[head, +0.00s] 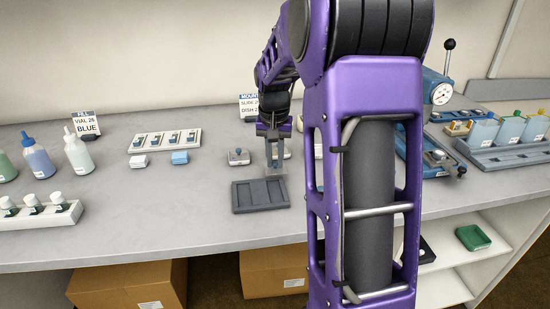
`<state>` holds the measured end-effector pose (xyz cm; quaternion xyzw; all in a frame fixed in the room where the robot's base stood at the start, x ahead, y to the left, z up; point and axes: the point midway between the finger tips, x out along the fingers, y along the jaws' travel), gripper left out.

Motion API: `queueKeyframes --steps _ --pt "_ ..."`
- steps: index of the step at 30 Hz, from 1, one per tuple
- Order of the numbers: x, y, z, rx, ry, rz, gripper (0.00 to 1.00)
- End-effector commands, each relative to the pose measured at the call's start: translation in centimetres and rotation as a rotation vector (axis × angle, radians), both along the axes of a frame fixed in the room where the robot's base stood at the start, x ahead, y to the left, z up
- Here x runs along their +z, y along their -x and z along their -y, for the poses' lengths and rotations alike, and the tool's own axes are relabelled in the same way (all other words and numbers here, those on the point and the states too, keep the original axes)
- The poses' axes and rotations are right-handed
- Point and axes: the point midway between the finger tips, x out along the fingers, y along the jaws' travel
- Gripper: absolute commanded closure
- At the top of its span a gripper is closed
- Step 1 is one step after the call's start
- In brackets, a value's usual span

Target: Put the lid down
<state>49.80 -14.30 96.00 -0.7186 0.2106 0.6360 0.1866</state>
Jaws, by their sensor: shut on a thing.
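My gripper (275,165) points down just above the back right part of a dark grey tray (248,209) with shallow recesses. Its fingers are shut on a small pale thing, which I take to be the lid; the fingers hide most of it, and its shape is hard to make out. I cannot tell whether it touches the tray. A small white block with a dark round top (238,157) stands on the bench behind the tray, left of my gripper. Another pale block (285,153) shows partly behind my gripper.
Left are a white slide rack (165,141), small blocks, bottles (78,153) and a vial rack (40,215). Right are a blue microscope (436,92) and a staining rack with jars (508,130). My arm hides the bench's middle right. The bench left of the tray is clear.

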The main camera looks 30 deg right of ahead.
Motion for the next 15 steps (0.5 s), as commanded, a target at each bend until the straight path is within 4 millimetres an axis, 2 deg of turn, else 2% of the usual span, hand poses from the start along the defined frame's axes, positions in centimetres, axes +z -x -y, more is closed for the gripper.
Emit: queueKeyframes --steps 11,12,15 --pt "-1.00 0.00 -0.03 0.000 -0.001 -0.001 1.00" --pt "-0.99 0.01 -0.03 0.000 -0.001 -0.001 0.79" --pt "-0.98 0.01 -0.02 0.000 -0.001 -0.001 0.61"
